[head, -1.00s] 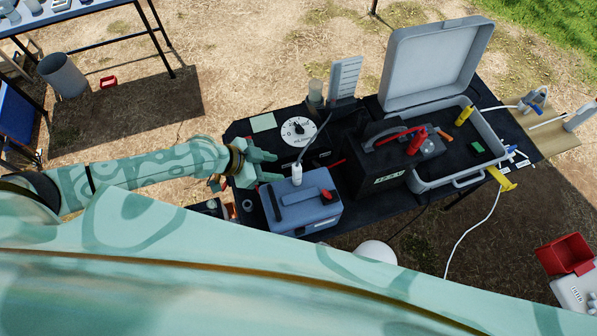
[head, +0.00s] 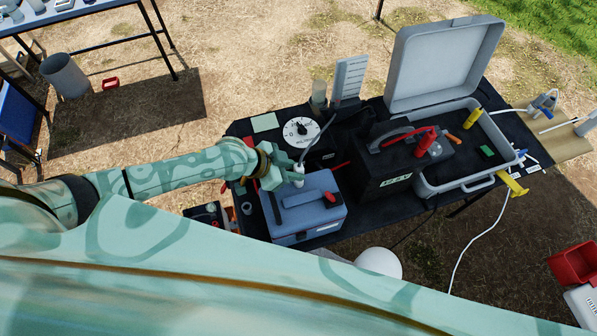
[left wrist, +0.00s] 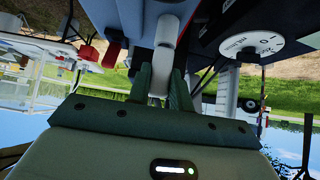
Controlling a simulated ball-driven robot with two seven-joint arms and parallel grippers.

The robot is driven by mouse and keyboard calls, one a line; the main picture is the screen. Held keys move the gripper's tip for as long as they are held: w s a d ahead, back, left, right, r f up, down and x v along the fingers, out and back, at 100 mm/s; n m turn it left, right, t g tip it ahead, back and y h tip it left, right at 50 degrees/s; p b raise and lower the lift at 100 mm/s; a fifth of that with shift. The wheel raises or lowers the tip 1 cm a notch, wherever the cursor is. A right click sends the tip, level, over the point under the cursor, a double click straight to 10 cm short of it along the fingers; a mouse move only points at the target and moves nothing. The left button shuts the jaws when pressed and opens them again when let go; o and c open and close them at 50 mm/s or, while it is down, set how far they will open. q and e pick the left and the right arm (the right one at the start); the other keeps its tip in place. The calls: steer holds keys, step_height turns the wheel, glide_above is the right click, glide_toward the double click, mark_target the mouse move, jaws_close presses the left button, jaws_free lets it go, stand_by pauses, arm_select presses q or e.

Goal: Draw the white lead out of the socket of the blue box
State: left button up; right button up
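The blue box (head: 304,214) stands on the near left of the black table, with a dark handle and a red part on its lid. The white lead's plug (head: 298,180) stands at the box's far edge, and a grey cable rises from it. My left gripper (head: 293,174) is at the plug. In the left wrist view, the white plug (left wrist: 165,45) lies between the two green fingers (left wrist: 161,85), which look closed against its sides. The socket itself is hidden. My right gripper is not in view.
A dial (head: 301,131) is behind the plug. A black case (head: 385,165) with a red clamp is to the right, beside an open grey case (head: 450,80). A white round object (head: 378,263) is below the table edge.

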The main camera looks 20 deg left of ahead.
arm_select(q)
steer(key=shift+c, duration=0.5)
steer(key=shift+r+p, duration=2.65)
steer(key=shift+r, duration=0.2)
